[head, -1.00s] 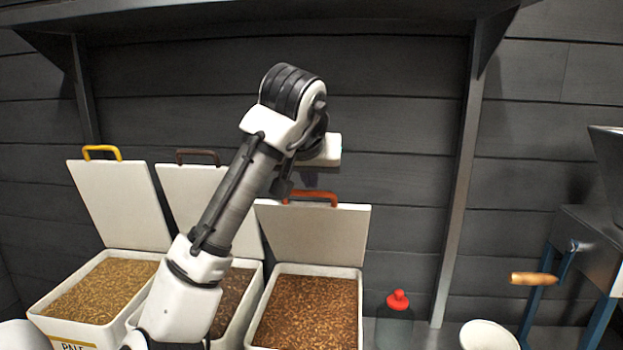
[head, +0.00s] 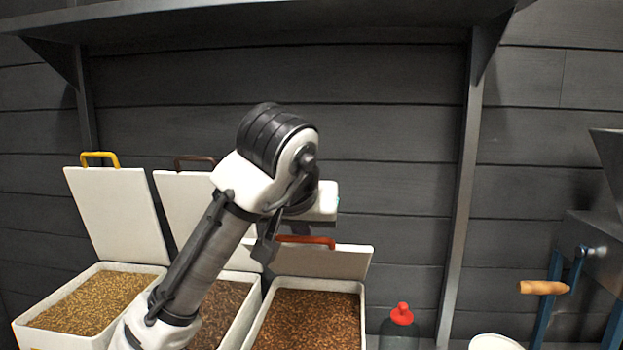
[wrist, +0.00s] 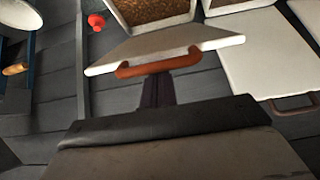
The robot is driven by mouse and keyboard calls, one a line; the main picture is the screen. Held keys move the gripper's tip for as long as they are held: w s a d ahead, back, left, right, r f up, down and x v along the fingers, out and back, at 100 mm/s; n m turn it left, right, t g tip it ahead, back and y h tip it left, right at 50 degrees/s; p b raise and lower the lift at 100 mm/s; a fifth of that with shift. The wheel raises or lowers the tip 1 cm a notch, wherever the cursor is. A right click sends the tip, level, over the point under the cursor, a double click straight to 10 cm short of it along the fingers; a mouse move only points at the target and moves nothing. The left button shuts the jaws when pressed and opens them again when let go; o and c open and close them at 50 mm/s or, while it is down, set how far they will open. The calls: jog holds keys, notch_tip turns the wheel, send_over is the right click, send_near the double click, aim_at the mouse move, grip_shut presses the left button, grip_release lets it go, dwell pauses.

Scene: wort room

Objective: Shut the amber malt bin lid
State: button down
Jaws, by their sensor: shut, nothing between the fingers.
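Three open malt bins stand in a row. I take the right one, with the orange-red handle (head: 305,240), as the amber malt bin (head: 361,318); its label is out of view. Its white lid (head: 335,262) is tipped partway forward, with the brown grain below still uncovered. In the wrist view this lid (wrist: 215,40) and its handle (wrist: 158,64) are just beyond my gripper (wrist: 156,92). My gripper is shut and empty, on the wall side of the lid by the handle. Its fingertips are largely hidden in the head view; I cannot tell if they touch.
The middle bin's lid (head: 183,205) and the left bin's lid (head: 118,215) stand upright. A red-capped bottle (head: 400,325) and a white container (head: 493,342) are to the right, then a mill with a wooden crank handle (head: 543,288). A shelf (head: 300,22) runs above.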

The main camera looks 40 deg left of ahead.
jog(key=s+d+f+b, duration=0.2)
jog(key=s+f+b, duration=0.2)
jog(key=f, duration=0.4)
jog(key=shift+s+d+f, duration=0.25)
jog(key=shift+s+d, duration=0.05)
jog(key=shift+d, duration=0.1)
jog(key=shift+r, duration=0.15)
notch_tip(320, 180, up, 8)
jog(key=p, duration=0.7)
